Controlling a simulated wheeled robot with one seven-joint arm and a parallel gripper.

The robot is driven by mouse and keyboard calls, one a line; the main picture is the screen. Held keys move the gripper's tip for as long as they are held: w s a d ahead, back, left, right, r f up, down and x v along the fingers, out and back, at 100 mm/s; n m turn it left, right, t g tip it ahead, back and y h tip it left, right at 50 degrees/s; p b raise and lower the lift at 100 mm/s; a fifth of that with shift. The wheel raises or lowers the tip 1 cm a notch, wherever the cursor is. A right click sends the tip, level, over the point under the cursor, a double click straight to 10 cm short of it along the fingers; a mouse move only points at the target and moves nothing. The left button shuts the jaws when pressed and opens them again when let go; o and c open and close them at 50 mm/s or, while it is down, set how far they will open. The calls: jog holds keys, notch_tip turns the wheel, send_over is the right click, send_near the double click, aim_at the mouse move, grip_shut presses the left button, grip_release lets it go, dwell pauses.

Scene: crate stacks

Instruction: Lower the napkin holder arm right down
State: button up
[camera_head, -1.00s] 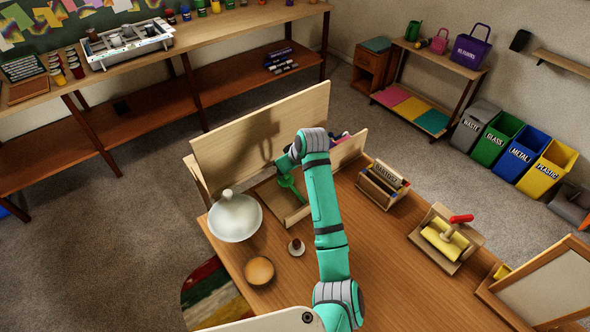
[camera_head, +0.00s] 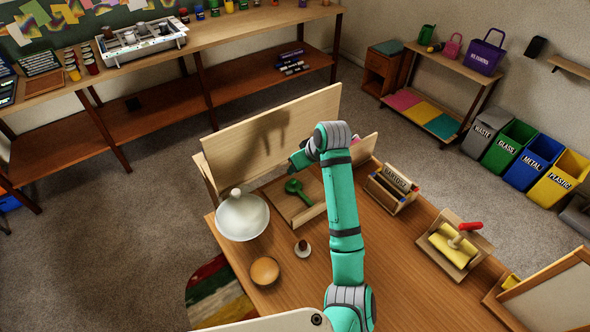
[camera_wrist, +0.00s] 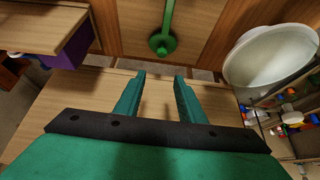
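The napkin holder is a low wooden tray (camera_head: 279,205) on the desk, with a green arm (camera_head: 297,189) that ends in a round disc. In the head view the green arm lies low, over the tray floor. In the wrist view the green arm (camera_wrist: 163,43) shows beyond my fingertips, disc end nearest, over a wooden panel. My gripper (camera_wrist: 158,78) is open, with two green fingers apart and nothing between them. It is apart from the green arm. In the head view my gripper (camera_head: 299,160) is above the far side of the tray, partly hidden by my wrist.
A tall wooden panel (camera_head: 270,135) stands behind the tray. A white domed dish (camera_head: 241,216) is close on its left, with a small knobbed object (camera_head: 302,248) and round orange-topped item (camera_head: 264,271) in front. A wooden card box (camera_head: 391,190) and yellow roller stand (camera_head: 454,246) are right.

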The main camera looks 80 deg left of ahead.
jog(key=v, duration=0.4)
jog(key=shift+d+r, duration=0.1)
jog(key=shift+r, duration=0.05)
jog(key=shift+s, duration=0.1)
dwell(0.4)
